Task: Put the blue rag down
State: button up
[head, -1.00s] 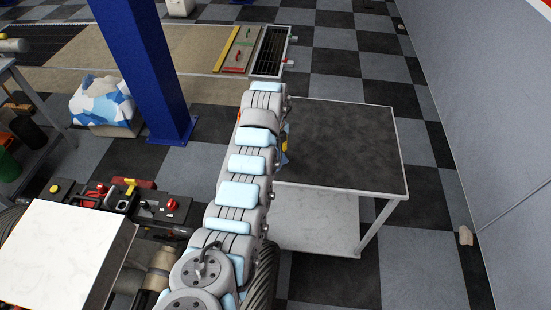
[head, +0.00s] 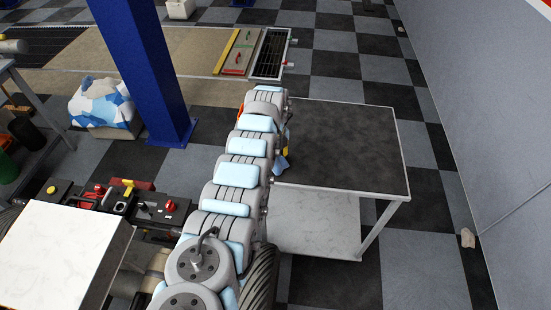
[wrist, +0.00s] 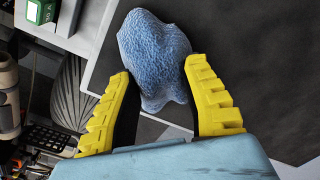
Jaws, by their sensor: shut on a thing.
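The blue rag (wrist: 153,50) is a crumpled, textured lump between the yellow fingers of my gripper (wrist: 158,88) in the wrist view. My gripper is shut on it. In the head view a small part of the rag (head: 281,163) shows beside my arm, at the left edge of a dark-topped table (head: 345,145); my arm hides most of the gripper. In the wrist view the dark tabletop (wrist: 245,60) lies behind and below the rag. I cannot tell whether the rag touches it.
The tabletop is bare, with a pale lower shelf (head: 315,220) beneath. A blue pillar (head: 150,70) stands left of my arm. A white-topped unit (head: 55,255) is at the lower left. A grey wall (head: 490,110) bounds the right side.

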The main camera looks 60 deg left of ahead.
jog(key=shift+a+f, duration=0.1)
jog(key=shift+f, duration=0.25)
jog(key=o, duration=1.1)
jog(key=shift+c, duration=0.2)
jog(key=shift+r, duration=0.1)
notch_tip(320, 180, up, 12)
jog(key=p, duration=0.2)
jog(key=shift+s, duration=0.15)
